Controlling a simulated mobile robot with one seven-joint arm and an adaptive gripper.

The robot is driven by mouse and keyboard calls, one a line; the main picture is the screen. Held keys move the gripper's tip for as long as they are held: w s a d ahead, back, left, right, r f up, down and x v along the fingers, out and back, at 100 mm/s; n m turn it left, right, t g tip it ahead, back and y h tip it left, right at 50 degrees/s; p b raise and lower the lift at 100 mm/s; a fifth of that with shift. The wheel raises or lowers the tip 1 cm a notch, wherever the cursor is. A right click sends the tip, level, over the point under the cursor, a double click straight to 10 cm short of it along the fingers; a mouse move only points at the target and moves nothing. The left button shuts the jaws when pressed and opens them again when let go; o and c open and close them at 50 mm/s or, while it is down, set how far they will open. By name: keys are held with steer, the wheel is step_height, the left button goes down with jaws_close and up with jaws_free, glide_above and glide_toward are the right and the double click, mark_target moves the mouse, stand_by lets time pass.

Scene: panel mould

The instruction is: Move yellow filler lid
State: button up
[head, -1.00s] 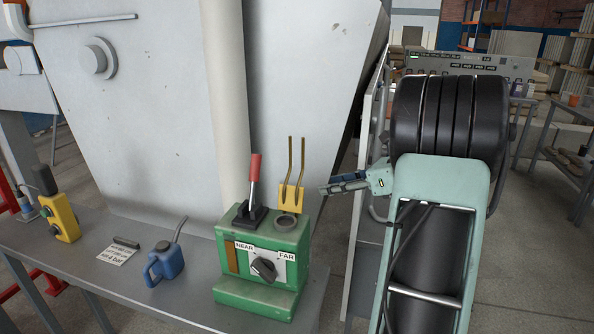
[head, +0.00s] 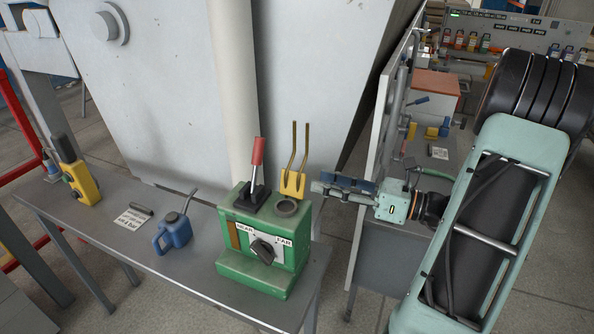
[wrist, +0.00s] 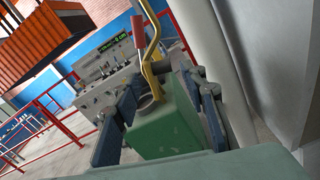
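The yellow filler lid (head: 292,185) stands upright, hinged open at the back of a round filler opening (head: 287,207) on the green box (head: 262,252). Two brass-coloured prongs rise from it. In the wrist view the lid (wrist: 149,74) stands behind the dark filler ring (wrist: 147,103). My gripper (head: 322,188) is just right of the lid in the head view, at about its height. In the wrist view my gripper (wrist: 168,100) is open, its fingers on either side of the lid and box top. No grip on the lid is visible.
A red-handled lever (head: 256,165) stands beside the lid, and a NEAR/FAR knob (head: 263,250) is on the box front. A blue oil can (head: 173,233) and a yellow control box (head: 78,183) are on the grey bench (head: 118,253). A large pale panel (head: 170,90) stands behind.

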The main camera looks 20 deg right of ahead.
mark_target(297, 174)
steer(key=p+x, duration=0.1)
steer(key=x, duration=0.6)
steer(key=shift+w+a+f, duration=0.1)
steer(key=shift+w+a, duration=0.2)
steer(key=shift+w, duration=0.05)
steer(key=shift+c, duration=0.3)
steer(key=c, duration=1)
steer(key=shift+o, duration=0.2)
